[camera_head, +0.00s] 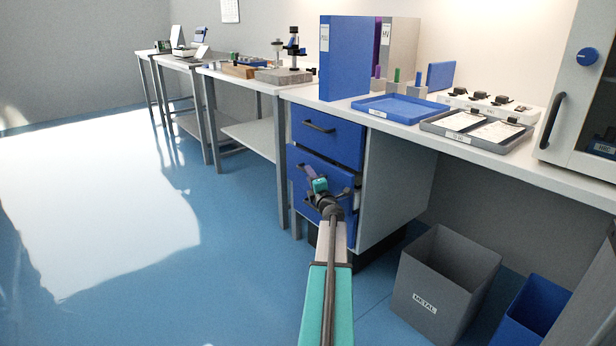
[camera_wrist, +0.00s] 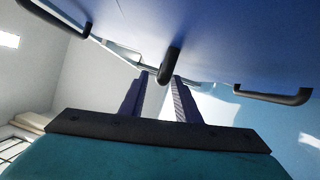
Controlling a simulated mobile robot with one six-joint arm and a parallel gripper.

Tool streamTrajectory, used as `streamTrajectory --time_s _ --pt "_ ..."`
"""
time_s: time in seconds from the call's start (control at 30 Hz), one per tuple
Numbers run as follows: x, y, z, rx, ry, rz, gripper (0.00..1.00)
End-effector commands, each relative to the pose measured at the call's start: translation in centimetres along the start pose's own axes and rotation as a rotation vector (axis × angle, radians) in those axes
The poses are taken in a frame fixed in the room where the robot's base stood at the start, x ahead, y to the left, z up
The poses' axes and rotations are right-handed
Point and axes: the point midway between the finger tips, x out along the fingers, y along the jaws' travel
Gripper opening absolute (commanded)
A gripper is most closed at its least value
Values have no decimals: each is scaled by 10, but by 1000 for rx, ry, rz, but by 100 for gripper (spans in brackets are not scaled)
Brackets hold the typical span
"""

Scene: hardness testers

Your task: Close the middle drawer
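The blue drawer cabinet stands under the bench in the head view. Its top drawer (camera_head: 335,143) looks flush and has a dark bar handle. The middle drawer (camera_head: 300,165) is below it and seems to stand out a little; my arm and gripper hide much of its front. My gripper (camera_head: 318,184) is in front of this drawer. In the wrist view, my gripper (camera_wrist: 160,80) has two purple fingers apart, pointing at a blue drawer front (camera_wrist: 225,40). A dark handle (camera_wrist: 170,65), seen nearly end-on, lies at the gap between the fingertips; contact cannot be told.
Two more dark handles show in the wrist view, at left (camera_wrist: 60,20) and right (camera_wrist: 272,95). A grey METAL bin (camera_head: 445,285) and a blue bin (camera_head: 535,310) stand on the floor right of the cabinet. The floor (camera_head: 230,250) to the left is clear.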

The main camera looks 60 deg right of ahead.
Motion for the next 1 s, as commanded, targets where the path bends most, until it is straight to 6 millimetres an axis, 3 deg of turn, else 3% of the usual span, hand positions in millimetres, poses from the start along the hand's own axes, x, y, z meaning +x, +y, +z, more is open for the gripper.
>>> streamTrajectory --time_s 0.3,0.7,0.73,0.9,1.0 --pt "23 -2 0 0 0 -1 29" --pt "26 0 0 0 0 -1 29" --pt "26 0 0 0 0 -1 28" --pt "26 0 0 0 0 -1 0" --pt "26 0 0 0 0 -1 0"
